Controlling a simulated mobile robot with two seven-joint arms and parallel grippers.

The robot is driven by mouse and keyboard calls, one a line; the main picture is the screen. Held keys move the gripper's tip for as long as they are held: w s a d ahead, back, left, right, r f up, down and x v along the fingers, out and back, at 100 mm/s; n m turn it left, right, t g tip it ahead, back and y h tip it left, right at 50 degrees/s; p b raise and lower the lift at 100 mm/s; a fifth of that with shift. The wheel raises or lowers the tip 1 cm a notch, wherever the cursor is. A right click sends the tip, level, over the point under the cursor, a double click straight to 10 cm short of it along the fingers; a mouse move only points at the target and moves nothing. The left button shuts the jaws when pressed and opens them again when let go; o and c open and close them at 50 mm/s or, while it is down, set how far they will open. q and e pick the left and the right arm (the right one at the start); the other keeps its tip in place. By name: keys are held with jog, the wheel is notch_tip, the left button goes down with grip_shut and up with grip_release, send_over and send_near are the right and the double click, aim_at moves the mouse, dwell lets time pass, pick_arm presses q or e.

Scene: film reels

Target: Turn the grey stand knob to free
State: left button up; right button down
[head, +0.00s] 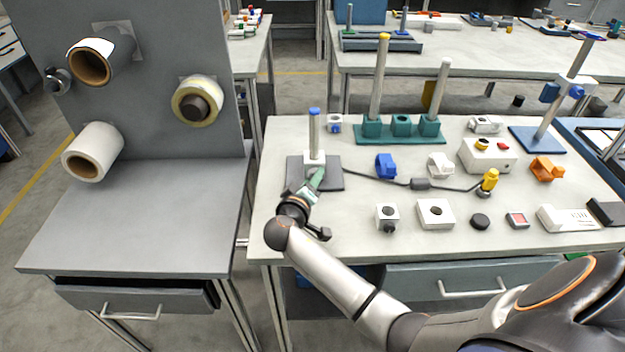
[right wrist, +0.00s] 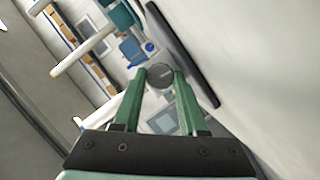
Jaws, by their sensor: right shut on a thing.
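The grey stand has a dark square base plate (head: 327,182) and an upright grey post (head: 314,135) with a blue tip. A pale block (head: 314,160) sits low on the post. My right gripper (head: 316,180) reaches this block from the front with its green fingers. In the right wrist view, a round dark grey knob (right wrist: 161,76) with a line across its face sits between the two fingertips. The right gripper is shut on this knob. In the head view the fingers hide the knob, and how far it is turned cannot be told. My left gripper is not in view.
A teal stand (head: 401,133) with tall posts is behind on the right. A blue clamp (head: 386,165) and a cable with a black box (head: 420,184) lie right of the grey stand. A white block with a dark knob (head: 387,215) stands nearer. Film rolls (head: 95,152) hang at left.

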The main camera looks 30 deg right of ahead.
jog(key=shift+c, duration=2.2)
grip_release()
jog(key=shift+a+f, duration=0.1)
jog(key=shift+a, duration=0.1)
